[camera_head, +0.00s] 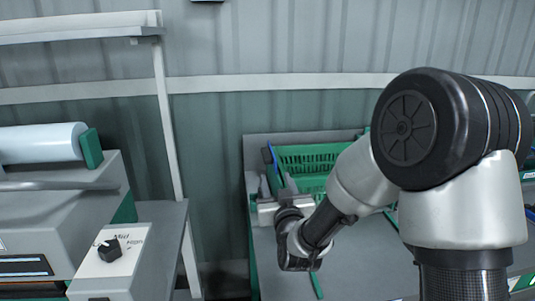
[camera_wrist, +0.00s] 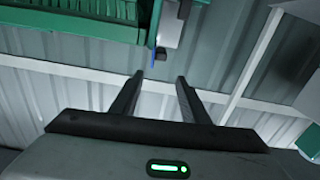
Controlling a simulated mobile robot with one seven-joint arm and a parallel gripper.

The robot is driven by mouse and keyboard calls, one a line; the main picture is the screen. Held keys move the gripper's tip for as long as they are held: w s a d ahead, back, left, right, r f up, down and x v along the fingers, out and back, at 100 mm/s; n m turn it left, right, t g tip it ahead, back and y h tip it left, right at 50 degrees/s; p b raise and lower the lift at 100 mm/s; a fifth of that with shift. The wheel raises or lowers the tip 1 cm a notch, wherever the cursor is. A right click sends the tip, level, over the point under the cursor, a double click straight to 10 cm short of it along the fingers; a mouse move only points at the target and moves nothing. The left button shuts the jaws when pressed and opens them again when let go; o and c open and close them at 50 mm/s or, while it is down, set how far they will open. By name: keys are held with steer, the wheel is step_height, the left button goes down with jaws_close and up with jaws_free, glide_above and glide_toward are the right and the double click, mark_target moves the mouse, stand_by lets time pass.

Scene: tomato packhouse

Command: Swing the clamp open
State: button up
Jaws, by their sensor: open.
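My gripper (camera_wrist: 160,78) is open and empty in the wrist view, with its two dark fingers apart. Just beyond the fingertips is a grey part (camera_wrist: 169,24) with a thin blue strip (camera_wrist: 154,27) and a small dark end; it may be the clamp, but I cannot tell for sure. It appears apart from the fingers. In the head view my gripper (camera_head: 271,190) is at the left end of the bench, beside the green crate. A blue edge (camera_head: 269,155) shows there at the crate's left side. My wrist and gripper hide part of this area.
A green slatted crate (camera_head: 308,158) stands at the back of the grey bench (camera_head: 345,274). At left is a grey machine (camera_head: 72,212) with a pale roll (camera_head: 40,143) and a control knob (camera_head: 109,250). A ribbed wall with white rails stands behind.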

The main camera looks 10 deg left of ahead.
mark_target(266, 155)
steer(key=x, duration=1.7)
steer(key=shift+f, duration=0.15)
steer(key=c, duration=0.9)
steer(key=shift+a+f+n+b, duration=0.3)
steer(key=shift+n+b, duration=0.3)
steer(key=shift+b, duration=0.35)
steer(key=shift+s, duration=0.1)
steer(key=shift+d+r, duration=0.1)
steer(key=shift+r, duration=0.05)
steer(key=o, duration=0.9)
